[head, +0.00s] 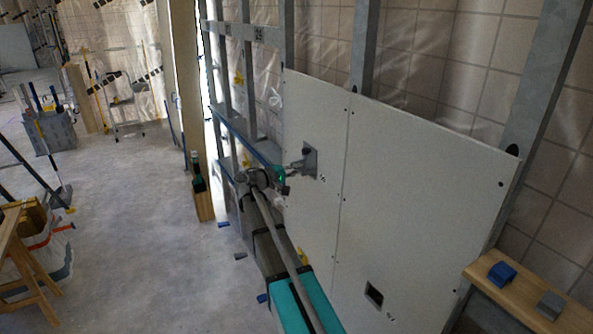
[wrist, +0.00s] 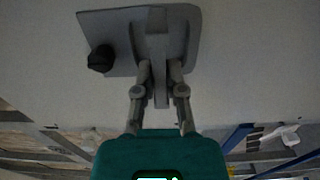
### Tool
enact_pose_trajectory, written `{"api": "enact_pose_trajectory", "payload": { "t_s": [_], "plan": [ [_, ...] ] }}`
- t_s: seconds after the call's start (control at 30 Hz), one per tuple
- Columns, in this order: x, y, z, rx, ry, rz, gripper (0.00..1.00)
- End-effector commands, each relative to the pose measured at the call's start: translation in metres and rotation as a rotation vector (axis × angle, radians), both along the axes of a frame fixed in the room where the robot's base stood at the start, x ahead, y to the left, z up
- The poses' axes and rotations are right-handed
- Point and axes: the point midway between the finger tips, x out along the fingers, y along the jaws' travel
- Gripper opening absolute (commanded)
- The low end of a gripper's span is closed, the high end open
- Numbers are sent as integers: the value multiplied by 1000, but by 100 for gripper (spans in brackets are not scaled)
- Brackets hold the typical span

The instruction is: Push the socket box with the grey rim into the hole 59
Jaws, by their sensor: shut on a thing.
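My gripper (head: 294,167) is at the upper hole of the white panel (head: 315,115). Its fingers are shut on a grey upright piece of the grey-rimmed socket box (head: 311,160). In the wrist view the fingers (wrist: 160,82) close on that piece, with a flat grey plate (wrist: 118,20) behind it, close against the panel. A small black round thing (wrist: 101,58) shows at the plate's left side. The box covers the hole, so I cannot tell how deep it sits. A mark beside it is too small to read.
A lower dark hole (head: 374,294) in the panel is open. A wooden ledge (head: 490,257) at the right bears a blue block (head: 502,273) and a grey block (head: 550,305). Metal studs (head: 365,45) stand behind the panel. The floor (head: 140,220) at the left is mostly clear.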

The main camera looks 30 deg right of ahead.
Motion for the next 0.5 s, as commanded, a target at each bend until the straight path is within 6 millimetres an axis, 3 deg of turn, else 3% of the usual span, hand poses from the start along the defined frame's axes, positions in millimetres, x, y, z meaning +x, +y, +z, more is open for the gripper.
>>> {"api": "enact_pose_trajectory", "payload": {
  "t_s": [0.37,0.4,0.5],
  "plan": [
    [0,0,0,0,0,0,0],
    [0,0,0,0,0,0,22],
    [0,0,0,0,0,0,40]
  ]
}}
